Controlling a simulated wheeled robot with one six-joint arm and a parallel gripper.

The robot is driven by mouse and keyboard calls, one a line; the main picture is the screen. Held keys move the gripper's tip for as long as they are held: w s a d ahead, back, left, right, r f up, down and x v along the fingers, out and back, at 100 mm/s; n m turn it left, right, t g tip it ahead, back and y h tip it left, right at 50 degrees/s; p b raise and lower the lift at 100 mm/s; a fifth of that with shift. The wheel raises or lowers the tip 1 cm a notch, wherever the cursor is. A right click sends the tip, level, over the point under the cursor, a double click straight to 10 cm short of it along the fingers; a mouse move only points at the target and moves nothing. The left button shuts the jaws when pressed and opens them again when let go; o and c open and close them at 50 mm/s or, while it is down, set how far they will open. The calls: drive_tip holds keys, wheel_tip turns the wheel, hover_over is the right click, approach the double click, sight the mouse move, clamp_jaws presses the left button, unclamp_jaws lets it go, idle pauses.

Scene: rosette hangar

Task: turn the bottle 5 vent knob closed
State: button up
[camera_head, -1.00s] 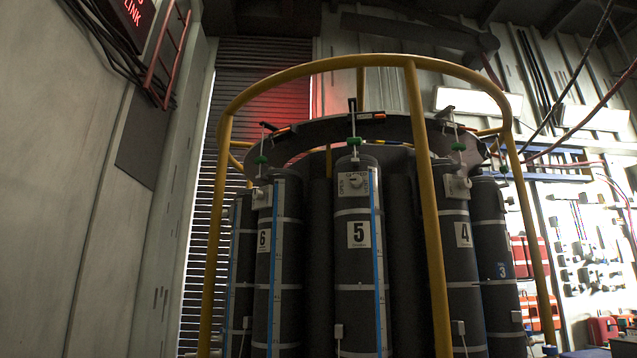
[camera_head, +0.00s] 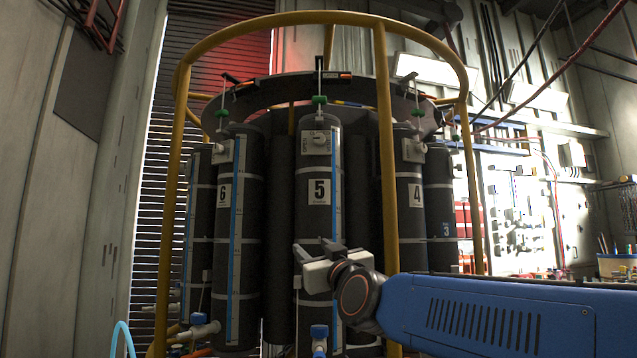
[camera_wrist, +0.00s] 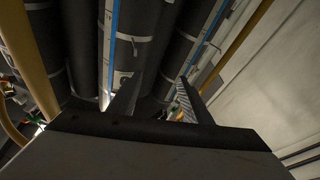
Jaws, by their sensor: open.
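Bottle 5 (camera_head: 319,220) stands upright in the middle of the rack, dark with a white "5" label and a blue stripe. Its vent knob (camera_head: 318,139) is a small pale knob on a plate near the top, between marks that are too small to read surely. My gripper (camera_head: 318,250) is in front of the bottle's lower half, well below the knob and the label. In the wrist view its two dark fingers (camera_wrist: 152,98) are apart with nothing between them. The knob cannot be made out in the wrist view.
Bottle 6 (camera_head: 237,220) stands to the left and bottle 4 (camera_head: 409,205) to the right. A yellow frame post (camera_head: 386,180) rises between bottles 5 and 4, and a yellow ring (camera_head: 290,18) circles above. Dark hoses (camera_head: 560,60) hang at the upper right.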

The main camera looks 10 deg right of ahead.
wheel_tip(320, 180, up, 9)
drive_tip(key=w+m+t+h, duration=0.1)
drive_tip(key=m+t+h, duration=0.1)
drive_tip(key=t+h, duration=0.1)
drive_tip(key=m+t+h, duration=0.2)
drive_tip(key=m+h, duration=0.3)
drive_tip(key=h, duration=0.2)
approach(319, 141)
drive_tip(key=x, duration=0.9)
drive_tip(key=shift+d, duration=0.1)
drive_tip(key=c, duration=1.1)
